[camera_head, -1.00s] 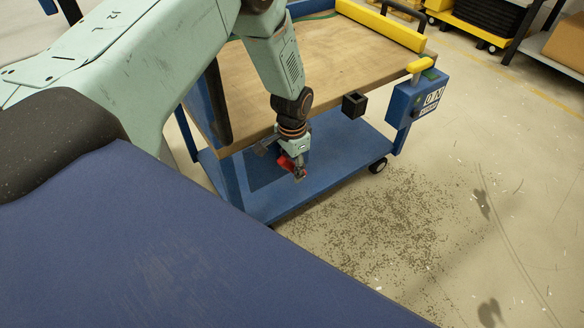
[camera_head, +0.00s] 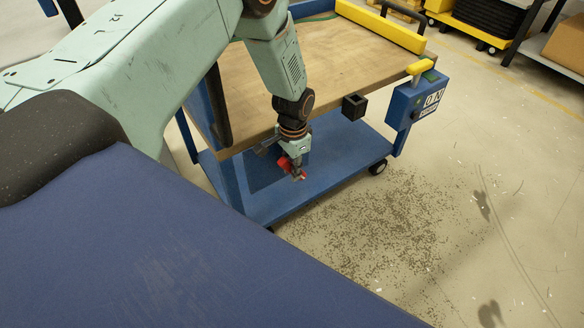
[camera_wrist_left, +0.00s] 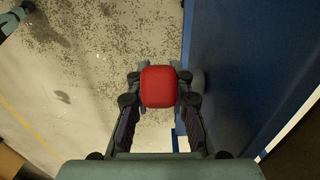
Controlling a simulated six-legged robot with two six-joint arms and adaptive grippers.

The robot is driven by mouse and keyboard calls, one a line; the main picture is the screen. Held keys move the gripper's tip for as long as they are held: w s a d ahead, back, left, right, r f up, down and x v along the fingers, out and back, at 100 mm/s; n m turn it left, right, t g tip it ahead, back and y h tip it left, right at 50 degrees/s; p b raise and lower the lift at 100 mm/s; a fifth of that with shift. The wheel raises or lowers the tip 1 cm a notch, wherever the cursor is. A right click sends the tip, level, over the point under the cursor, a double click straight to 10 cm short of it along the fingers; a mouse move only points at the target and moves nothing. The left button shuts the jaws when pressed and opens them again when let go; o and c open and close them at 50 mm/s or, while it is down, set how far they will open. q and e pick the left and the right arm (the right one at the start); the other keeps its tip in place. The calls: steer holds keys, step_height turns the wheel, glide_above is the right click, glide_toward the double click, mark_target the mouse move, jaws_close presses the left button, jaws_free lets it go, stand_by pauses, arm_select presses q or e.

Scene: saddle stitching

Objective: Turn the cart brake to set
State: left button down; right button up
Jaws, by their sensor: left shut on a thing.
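The blue cart (camera_head: 330,150) with a wooden top (camera_head: 325,62) stands ahead of me. A red block-like piece (camera_wrist_left: 159,87), which looks like the brake's handle, sits between the fingers of my left gripper (camera_wrist_left: 160,90). In the head view, the left gripper (camera_head: 297,172) is low at the cart's near side, below the wooden top, with the red piece (camera_head: 284,163) partly hidden by it. The gripper is shut on this piece. How the red piece joins the cart is hidden. My right gripper is not in view.
A blue box with a yellow handle (camera_head: 420,67) is fixed at the cart's right corner. A small black holder (camera_head: 354,106) juts from the near edge. A black caster (camera_head: 378,167) stands on the floor. A dark blue surface (camera_head: 150,240) fills the lower left. Floor at right is open, with scattered debris.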

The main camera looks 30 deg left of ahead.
arm_select(q)
steer(key=shift+w+g+y, duration=0.1)
steer(key=shift+g+y, duration=0.2)
steer(key=shift+g, duration=0.3)
steer(key=shift+f+g+b, duration=0.1)
steer(key=shift+g+b, duration=0.2)
steer(key=g+y+b, duration=0.1)
steer(key=g+b, duration=0.1)
steer(key=b, duration=0.1)
steer(key=shift+g+y+b, duration=0.4)
steer(key=shift+g+b, duration=0.25)
steer(key=shift+g, duration=0.25)
steer(key=c, duration=1.2)
jaws_free()
